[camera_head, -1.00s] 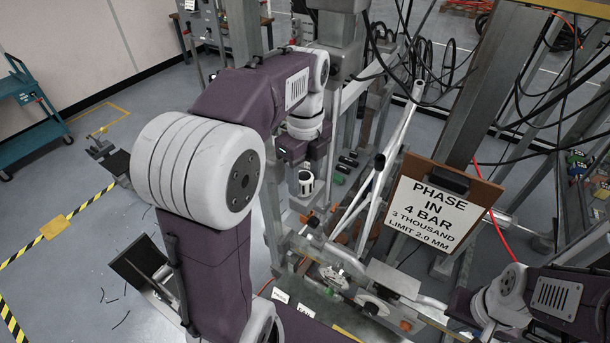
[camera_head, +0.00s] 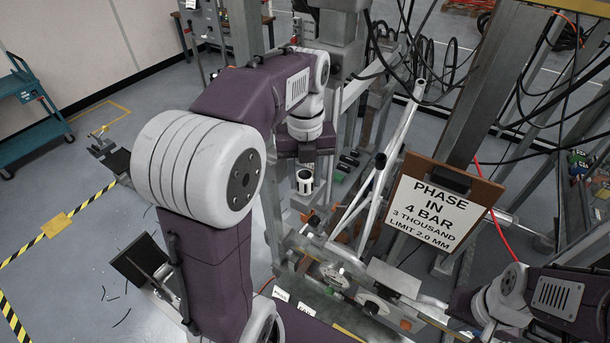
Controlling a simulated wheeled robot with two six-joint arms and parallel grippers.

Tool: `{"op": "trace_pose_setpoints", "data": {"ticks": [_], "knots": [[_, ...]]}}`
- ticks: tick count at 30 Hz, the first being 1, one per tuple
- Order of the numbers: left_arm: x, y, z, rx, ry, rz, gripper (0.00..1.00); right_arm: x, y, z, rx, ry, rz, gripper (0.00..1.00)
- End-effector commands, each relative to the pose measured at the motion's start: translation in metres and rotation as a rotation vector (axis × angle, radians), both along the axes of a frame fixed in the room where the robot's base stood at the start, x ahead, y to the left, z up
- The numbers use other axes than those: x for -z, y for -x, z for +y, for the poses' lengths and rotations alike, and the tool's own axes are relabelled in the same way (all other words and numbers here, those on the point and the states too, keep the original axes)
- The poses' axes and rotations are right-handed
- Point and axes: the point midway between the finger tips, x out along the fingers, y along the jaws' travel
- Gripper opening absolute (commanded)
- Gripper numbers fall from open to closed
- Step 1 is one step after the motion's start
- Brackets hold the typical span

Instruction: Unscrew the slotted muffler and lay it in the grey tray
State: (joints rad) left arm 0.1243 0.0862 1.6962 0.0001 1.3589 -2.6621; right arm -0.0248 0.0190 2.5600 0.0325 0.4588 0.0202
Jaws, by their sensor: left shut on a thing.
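The slotted muffler (camera_head: 304,184) is a small white cylinder with dark slots, upright just below my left gripper (camera_head: 305,168). The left gripper points down and is shut on it; the fingertips are small and partly hidden. Whether the muffler is still seated on what is under it cannot be told. A pale grey flat piece (camera_head: 395,277) lies on the bench at lower middle; I cannot tell whether it is the grey tray. My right gripper (camera_head: 463,304) is low at the right, dark and small, and its fingers are not clear.
A sign on a brown board (camera_head: 438,213) stands right of the muffler. Metal posts (camera_head: 478,95), slanted rods and black cables crowd the middle and right. A teal cart (camera_head: 35,110) stands far left on open floor.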

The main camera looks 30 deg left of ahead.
Motion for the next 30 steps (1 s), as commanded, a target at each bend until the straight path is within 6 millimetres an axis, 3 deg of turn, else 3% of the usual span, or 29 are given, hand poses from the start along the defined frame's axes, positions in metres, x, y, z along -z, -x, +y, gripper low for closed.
{"op": "trace_pose_setpoints", "data": {"ticks": [13,30], "knots": [[-0.001,-0.003,-0.001,-1.392,0.0,0.001,0.0,0.0,0.0,0.0,0.0,0.0,0.0,0.0],[-0.024,-0.002,-0.001,-1.366,0.0,0.0,0.0,-0.024,0.0,0.0,0.0,0.0,0.0,0.0]]}}
